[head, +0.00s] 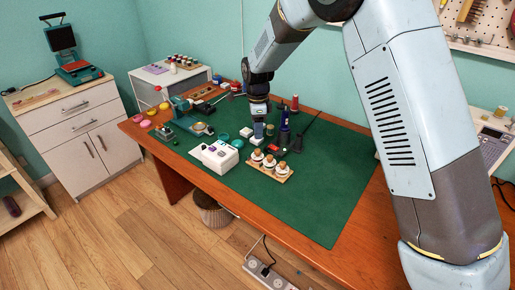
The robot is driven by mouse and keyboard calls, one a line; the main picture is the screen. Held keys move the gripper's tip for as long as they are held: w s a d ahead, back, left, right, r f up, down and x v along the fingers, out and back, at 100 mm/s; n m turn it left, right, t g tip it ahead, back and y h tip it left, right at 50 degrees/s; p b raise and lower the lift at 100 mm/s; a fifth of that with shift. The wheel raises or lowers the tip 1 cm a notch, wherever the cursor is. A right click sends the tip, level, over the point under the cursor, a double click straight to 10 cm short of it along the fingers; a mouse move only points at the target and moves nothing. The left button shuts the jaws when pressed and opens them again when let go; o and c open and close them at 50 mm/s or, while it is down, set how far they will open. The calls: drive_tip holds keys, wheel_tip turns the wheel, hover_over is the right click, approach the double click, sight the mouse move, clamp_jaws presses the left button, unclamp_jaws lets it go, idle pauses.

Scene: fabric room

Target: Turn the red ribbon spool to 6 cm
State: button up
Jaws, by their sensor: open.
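My gripper (259,127) points down over the far part of the green mat (322,190), behind a small wooden rack (264,173). Its fingers are small in this view, and I see nothing clearly held. The rack carries a row of white round pieces with brownish-red tops (269,161). A slim red spool-like piece (294,103) stands upright at the back of the table, right of my gripper. I cannot tell which of these is the red ribbon spool, and no length marks can be read.
A white box (217,157) sits left of the rack. Dark blue and black upright tools (284,130) stand just right of my gripper. Teal equipment and small items crowd the table's left end. The mat's front right is clear.

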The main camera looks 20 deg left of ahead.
sight(257, 150)
wheel_tip(257, 150, down, 9)
drive_tip(key=shift+f, duration=0.2)
idle(0.4)
clamp_jaws()
